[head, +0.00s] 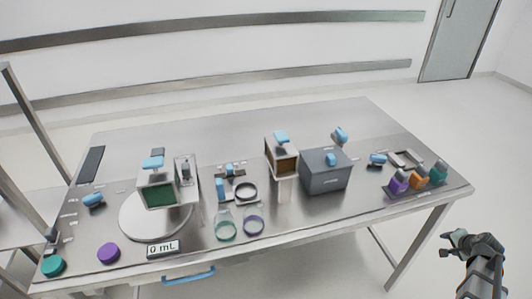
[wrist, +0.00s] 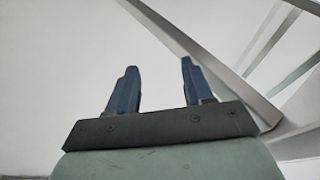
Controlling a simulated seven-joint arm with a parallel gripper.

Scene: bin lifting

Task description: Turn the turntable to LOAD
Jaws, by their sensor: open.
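The turntable (head: 128,222) is a pale round disc at the left of the steel table in the head view. A grey box with a dark green front (head: 160,197) and a blue handle on top stands on it, with a narrower grey unit (head: 186,172) beside it. Small labels line the table's left edge; I cannot read which one says LOAD. My gripper (head: 447,244) is off the table's right front side, far from the turntable. In the wrist view my gripper (wrist: 157,88) shows two blue fingers apart with nothing between them.

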